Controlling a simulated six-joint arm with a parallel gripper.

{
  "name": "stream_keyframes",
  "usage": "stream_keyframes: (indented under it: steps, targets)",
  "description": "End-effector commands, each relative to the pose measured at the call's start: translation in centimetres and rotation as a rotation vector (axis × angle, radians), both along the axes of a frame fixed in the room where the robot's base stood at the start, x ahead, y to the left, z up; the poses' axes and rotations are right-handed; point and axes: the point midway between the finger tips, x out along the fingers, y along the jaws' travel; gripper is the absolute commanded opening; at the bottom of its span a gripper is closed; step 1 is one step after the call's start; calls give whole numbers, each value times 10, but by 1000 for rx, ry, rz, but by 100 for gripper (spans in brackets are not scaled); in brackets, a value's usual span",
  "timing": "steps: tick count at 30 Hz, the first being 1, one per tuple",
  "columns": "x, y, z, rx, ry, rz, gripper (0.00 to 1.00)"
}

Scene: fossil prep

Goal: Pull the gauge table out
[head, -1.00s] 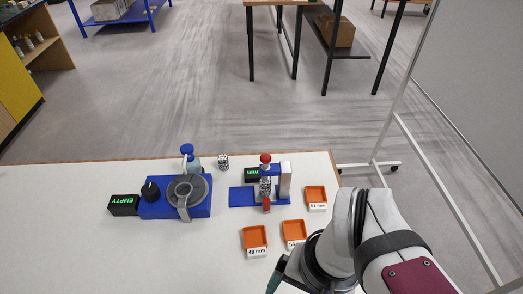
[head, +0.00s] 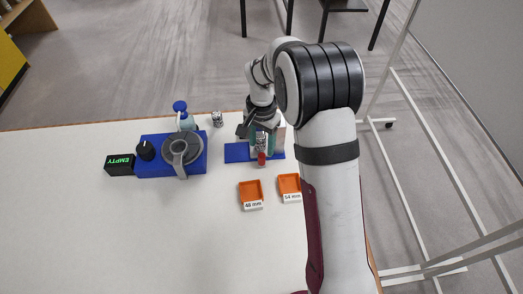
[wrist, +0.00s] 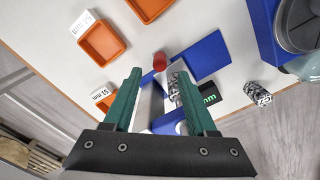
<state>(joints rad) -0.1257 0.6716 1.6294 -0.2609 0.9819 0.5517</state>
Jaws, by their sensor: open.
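The gauge has a blue base (head: 237,152) on the white bench, with a red knob (head: 261,158) at its near side. In the wrist view the red knob (wrist: 160,62) shows just beyond and between the fingertips. A speckled grey piece (wrist: 173,90) lies behind the knob, partly covered by a finger. The gauge's display (wrist: 207,97) shows green "mm", partly hidden. My gripper (wrist: 158,76) is open, over the gauge with one green finger on each side of the knob's line. Whether the fingers touch the gauge I cannot tell. My arm hides the gauge's upper part in the head view.
Orange trays marked 48 mm (head: 251,191) and 54 mm (head: 289,184) stand in front of the gauge. A blue device (head: 157,162) with a grey round top and an "EMPTY" display (head: 119,165) stands left. A speckled piece (head: 217,118) stands behind. The front left bench is clear.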

Motion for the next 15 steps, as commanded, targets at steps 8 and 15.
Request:
stream_keyframes:
  steps: [8,15]
  targets:
    - [0,0,-46,0,1,1,57]
    - [0,0,-57,0,-1,0,57]
